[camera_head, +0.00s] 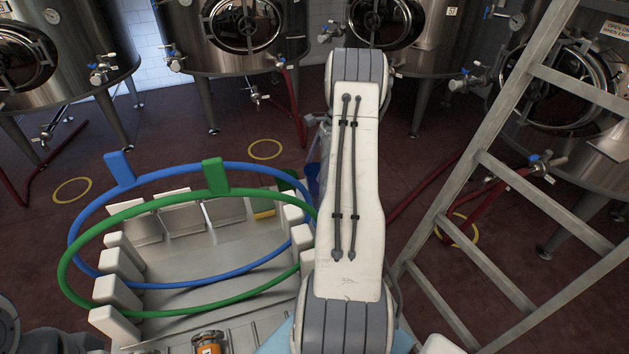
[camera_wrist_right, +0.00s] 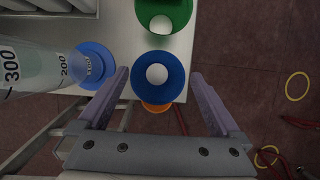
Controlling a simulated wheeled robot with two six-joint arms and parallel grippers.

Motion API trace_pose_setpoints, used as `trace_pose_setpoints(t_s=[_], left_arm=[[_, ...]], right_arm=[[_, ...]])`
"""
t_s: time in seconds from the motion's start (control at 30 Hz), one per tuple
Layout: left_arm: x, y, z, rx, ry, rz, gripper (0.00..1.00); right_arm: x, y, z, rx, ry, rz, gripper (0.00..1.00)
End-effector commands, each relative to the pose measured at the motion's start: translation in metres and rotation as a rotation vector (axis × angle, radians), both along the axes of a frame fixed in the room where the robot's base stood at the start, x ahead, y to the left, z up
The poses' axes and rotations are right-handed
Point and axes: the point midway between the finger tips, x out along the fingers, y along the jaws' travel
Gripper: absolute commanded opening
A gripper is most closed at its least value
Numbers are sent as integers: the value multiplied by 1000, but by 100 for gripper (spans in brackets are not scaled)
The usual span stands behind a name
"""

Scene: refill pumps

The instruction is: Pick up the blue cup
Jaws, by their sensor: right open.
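In the right wrist view, a round blue cup (camera_wrist_right: 158,92) with a pale round centre stands near the edge of a light grey surface. My right gripper (camera_wrist_right: 160,74) is open, with one finger to each side of the blue cup. Both fingers appear clear of it, but the height between them and the cup cannot be judged. In the head view my right arm link hides most of that area; only dark blue and green bits show beside it. My left gripper is not in view.
A green cup (camera_wrist_right: 181,14) stands just beyond the blue one, and an orange one (camera_wrist_right: 156,108) is partly hidden before it. A clear graduated cylinder with a blue base (camera_wrist_right: 105,55) is at the left. Blue (camera_head: 120,168) and green hoops (camera_head: 215,174) span the grey tray; a ladder (camera_head: 507,180) stands right.

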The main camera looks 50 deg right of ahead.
Motion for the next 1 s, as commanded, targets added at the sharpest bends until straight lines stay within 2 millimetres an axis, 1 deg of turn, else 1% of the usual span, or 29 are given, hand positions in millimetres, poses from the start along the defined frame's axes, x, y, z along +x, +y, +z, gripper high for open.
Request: trace_pose_setpoints(t_s=[0.07, 0.2, 0.33, 0.47, 0.63, 0.67, 0.7, 0.77, 0.8, 0.83, 1.0], left_arm=[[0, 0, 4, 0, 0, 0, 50], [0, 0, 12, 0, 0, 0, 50], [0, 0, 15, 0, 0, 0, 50], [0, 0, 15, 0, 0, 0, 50], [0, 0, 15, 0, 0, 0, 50], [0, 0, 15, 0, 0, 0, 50], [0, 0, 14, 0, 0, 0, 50], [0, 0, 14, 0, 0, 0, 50], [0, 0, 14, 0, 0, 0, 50], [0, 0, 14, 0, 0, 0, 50], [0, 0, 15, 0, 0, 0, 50]], right_arm=[[1, 3, -7, 4, 2, 2, 100], [2, 9, -27, 5, 4, 4, 100], [5, 14, -43, 2, 2, 3, 100], [6, 16, -50, 1, 1, 2, 100], [6, 15, -50, 1, 1, 3, 100], [6, 15, -50, 1, 1, 3, 96], [6, 15, -50, 1, 1, 3, 81], [6, 15, -50, 1, 1, 3, 58], [6, 15, -50, 1, 1, 3, 43], [6, 15, -50, 1, 1, 3, 34], [6, 15, -50, 1, 1, 3, 34]])
